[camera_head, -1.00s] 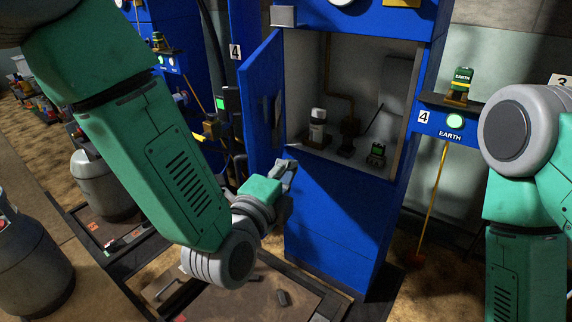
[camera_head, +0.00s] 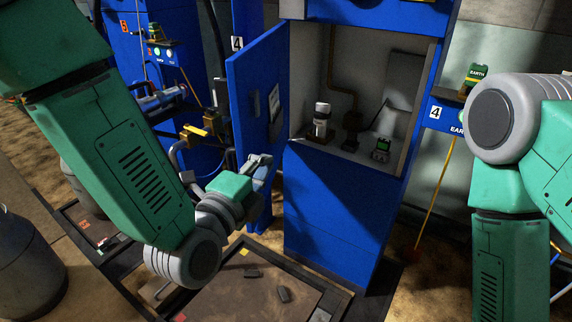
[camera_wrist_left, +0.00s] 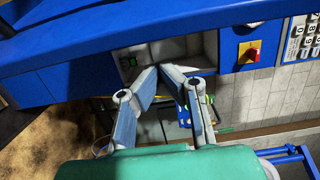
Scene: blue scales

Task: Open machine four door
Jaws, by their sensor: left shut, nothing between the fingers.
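Machine four is the blue cabinet (camera_head: 335,210) marked with 4 labels. Its blue door (camera_head: 257,95) stands swung out to the left in the head view, and the grey inside of the cabinet shows. My left gripper (camera_head: 262,162) is at the lower part of the door, on its front side; I cannot tell whether it touches the door. In the left wrist view the fingers of my left gripper (camera_wrist_left: 160,70) come together at their tips with nothing between them. My right arm shows at the right of the head view, but its gripper is out of view.
Inside the cabinet stand a white-topped bottle (camera_head: 321,120) and a small dark device (camera_head: 382,148). A green EARTH box (camera_head: 474,76) sits on a shelf to the right. A yellow pole (camera_head: 433,195) leans there. Another blue machine (camera_head: 165,60) stands at the left, with a grey tank (camera_head: 25,265) nearer.

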